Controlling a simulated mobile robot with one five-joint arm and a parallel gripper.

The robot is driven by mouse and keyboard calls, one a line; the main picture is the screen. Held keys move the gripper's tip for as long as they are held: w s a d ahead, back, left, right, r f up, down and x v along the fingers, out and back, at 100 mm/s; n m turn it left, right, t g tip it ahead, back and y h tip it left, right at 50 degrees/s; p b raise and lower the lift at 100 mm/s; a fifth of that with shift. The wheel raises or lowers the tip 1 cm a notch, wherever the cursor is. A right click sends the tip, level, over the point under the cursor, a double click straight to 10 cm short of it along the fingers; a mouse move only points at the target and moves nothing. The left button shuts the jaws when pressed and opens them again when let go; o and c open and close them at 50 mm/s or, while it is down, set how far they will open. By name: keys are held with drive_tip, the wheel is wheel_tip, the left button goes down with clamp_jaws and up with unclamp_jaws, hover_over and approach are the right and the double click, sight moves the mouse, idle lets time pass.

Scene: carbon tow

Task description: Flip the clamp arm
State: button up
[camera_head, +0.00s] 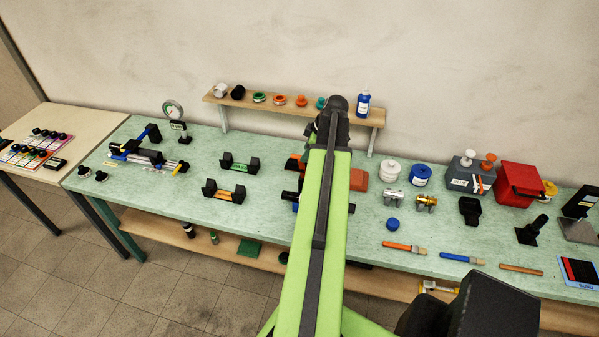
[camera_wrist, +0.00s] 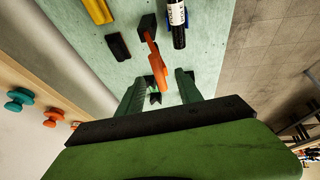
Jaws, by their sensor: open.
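The clamp arm (camera_wrist: 156,64) is an orange-red lever in the wrist view. It runs from a black base (camera_wrist: 147,26) down to the space between my fingertips. My gripper (camera_wrist: 160,85) is open, with one green finger on each side of the lever's near end. Gaps show on both sides, so the fingers do not appear to grip it. In the head view my green arm reaches over the bench and hides most of the clamp. My gripper's fingers cannot be made out there.
A black bar (camera_wrist: 118,46) and a yellow bar (camera_wrist: 97,10) lie on the other side. The wall shelf (camera_head: 270,108) holds several small items behind my arm. Clear bench (camera_head: 150,195) shows at left.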

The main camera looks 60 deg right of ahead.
sight(299, 162)
drive_tip(key=b+x, duration=0.6)
drive_tip(key=x, duration=0.2)
drive_tip(key=shift+f, duration=0.1)
clamp_jaws()
idle(1.1)
